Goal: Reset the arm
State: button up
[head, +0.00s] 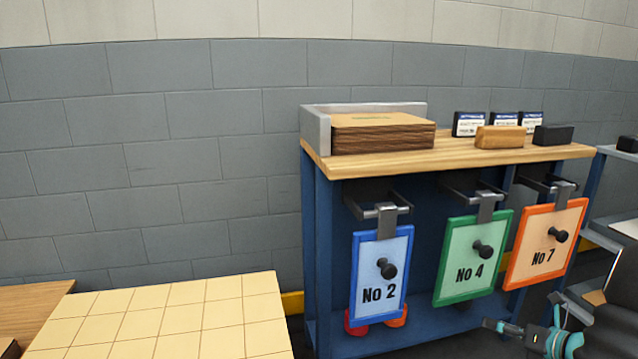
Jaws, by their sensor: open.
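My arm shows in the lower right corner of the head view, with teal and dark joints and a grey link. My gripper (502,327) appears as a small dark end left of the teal joints. It is open and I see nothing held in it. It is in front of the lower right part of the blue stand (312,230), below the hanging boards and apart from them in the picture. The lower part of the arm is cut off by the frame edge.
Boards No 2 (381,272), No 4 (471,262) and No 7 (545,246) hang under the wooden top (460,157). A brown stack (383,135) sits in a grey corner guide (318,130). A yellow tiled surface (165,318) is at lower left.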

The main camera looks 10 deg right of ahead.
jog(key=s+a+r+n+g, duration=0.1)
jog(key=s+a+n+g, duration=0.35)
jog(key=a+n, duration=0.6)
jog(key=s+a+r+n+g, duration=0.1)
jog(key=s+a+n+g, duration=0.35)
jog(key=a+n, duration=0.55)
jog(key=s+a+r+n+t+h, duration=0.1)
jog(key=s+a+r+n+h, duration=0.1)
jog(key=s+a+r+n, duration=0.2)
jog(key=s+a+r+n+h, duration=0.3)
jog(key=s+a+r+n, duration=0.2)
jog(key=a+n, duration=0.6)
notch_tip(320, 180, up, 3)
jog(key=n, duration=0.3)
jog(key=shift+s+a+f+t, duration=0.2)
jog(key=shift+a+t, duration=0.1)
jog(key=shift+t, duration=0.1)
